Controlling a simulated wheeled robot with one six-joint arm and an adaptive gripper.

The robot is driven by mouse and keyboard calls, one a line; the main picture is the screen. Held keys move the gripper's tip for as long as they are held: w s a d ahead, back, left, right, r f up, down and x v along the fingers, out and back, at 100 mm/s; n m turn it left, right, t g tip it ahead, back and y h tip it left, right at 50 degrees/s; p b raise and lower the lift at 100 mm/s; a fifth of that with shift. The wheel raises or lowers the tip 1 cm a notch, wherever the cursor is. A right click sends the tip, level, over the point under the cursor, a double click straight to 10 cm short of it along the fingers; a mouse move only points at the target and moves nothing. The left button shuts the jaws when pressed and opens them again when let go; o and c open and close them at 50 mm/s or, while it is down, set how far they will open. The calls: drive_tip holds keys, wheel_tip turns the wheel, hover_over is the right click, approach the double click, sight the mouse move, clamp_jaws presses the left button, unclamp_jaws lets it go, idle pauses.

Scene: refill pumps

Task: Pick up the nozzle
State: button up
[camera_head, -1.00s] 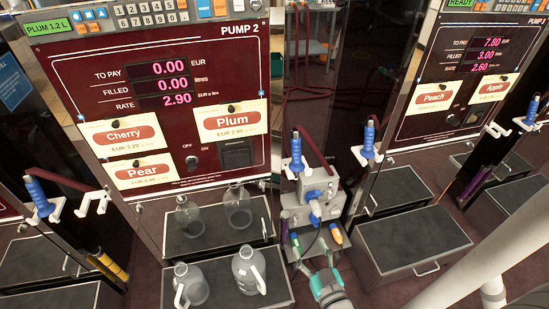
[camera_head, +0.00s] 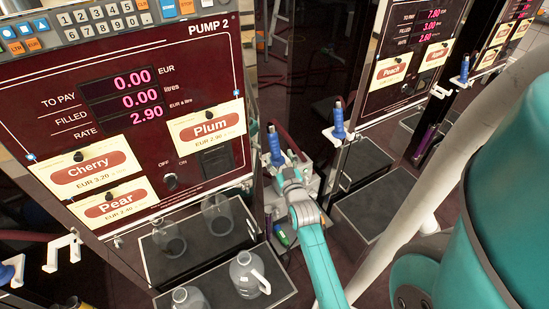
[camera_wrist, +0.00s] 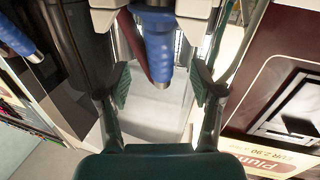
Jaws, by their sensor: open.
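A blue nozzle (camera_head: 274,146) stands upright at the right side of pump 2. It also shows in the wrist view as a blue grip (camera_wrist: 158,45) in a white holder (camera_wrist: 105,18), with a dark red hose behind it. My gripper (camera_head: 284,176) is just below and in front of this nozzle. In the wrist view my gripper (camera_wrist: 161,86) is open. Its green finger pads lie to either side of the lower end of the grip, with gaps, and nothing is held. Whether the grip reaches in depth between the pads is hard to tell.
Pump 2 (camera_head: 100,130) stands to the left, with glass jugs (camera_head: 248,275) on its trays. Another blue nozzle (camera_head: 338,120) hangs on the neighbouring pump, close to the right. An empty white hook (camera_head: 62,252) is on the left side.

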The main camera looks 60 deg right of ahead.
sight(276, 151)
drive_tip(key=shift+f+x, duration=0.15)
drive_tip(key=shift+x, duration=1.45)
drive_tip(key=shift+f+x, duration=0.15)
drive_tip(key=shift+x, duration=1.45)
drive_tip(key=c, duration=1.1)
clamp_jaws()
